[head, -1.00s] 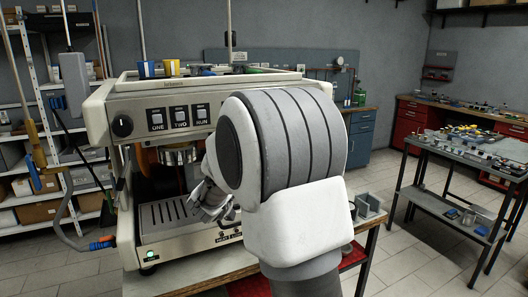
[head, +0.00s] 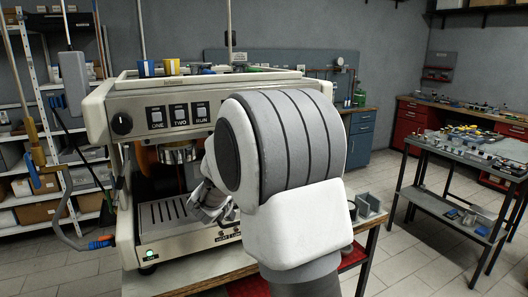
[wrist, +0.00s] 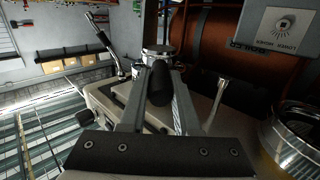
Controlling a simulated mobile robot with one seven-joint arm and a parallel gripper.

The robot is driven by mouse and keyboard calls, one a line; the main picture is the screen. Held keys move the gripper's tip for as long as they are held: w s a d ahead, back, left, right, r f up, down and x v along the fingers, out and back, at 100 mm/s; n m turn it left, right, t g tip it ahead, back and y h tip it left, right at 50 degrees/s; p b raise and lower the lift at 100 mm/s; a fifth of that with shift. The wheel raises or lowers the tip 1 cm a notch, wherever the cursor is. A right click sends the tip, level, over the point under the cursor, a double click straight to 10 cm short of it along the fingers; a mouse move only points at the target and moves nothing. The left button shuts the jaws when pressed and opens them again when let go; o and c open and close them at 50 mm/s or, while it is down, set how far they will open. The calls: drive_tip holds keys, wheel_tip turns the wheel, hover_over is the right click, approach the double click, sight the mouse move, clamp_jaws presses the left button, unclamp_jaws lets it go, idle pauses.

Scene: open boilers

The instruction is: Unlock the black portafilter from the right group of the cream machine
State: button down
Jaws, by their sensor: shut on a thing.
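The cream machine (head: 205,82) stands on a bench at left in the head view, its front towards me. In the wrist view, the black handle of the portafilter (wrist: 160,86) lies between the two fingers of my gripper (wrist: 158,72), which is shut on it. The handle points towards the wrist camera, and metal parts (wrist: 157,52) show behind it. In the head view my gripper (head: 212,203) is above the drip tray at the machine's right side. My arm hides the right group and the portafilter there. Whether the portafilter is still locked cannot be told.
A metal group (head: 178,154) hangs under the machine's front panel. The slatted drip tray (head: 165,212) lies below. A metal lever (wrist: 215,105) stands close to the right of my fingers in the wrist view. A work table (head: 465,150) is at right, with open floor between.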

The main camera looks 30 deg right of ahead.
drive_tip(key=shift+f+b, duration=0.7)
drive_tip(key=shift+f, duration=0.2)
drive_tip(key=shift+f+b, duration=1)
drive_tip(key=shift+f, duration=0.3)
drive_tip(key=p+v, duration=0.1)
drive_tip(key=v, duration=1.1)
idle(1.0)
drive_tip(key=shift+f, duration=0.1)
drive_tip(key=shift+a, duration=0.1)
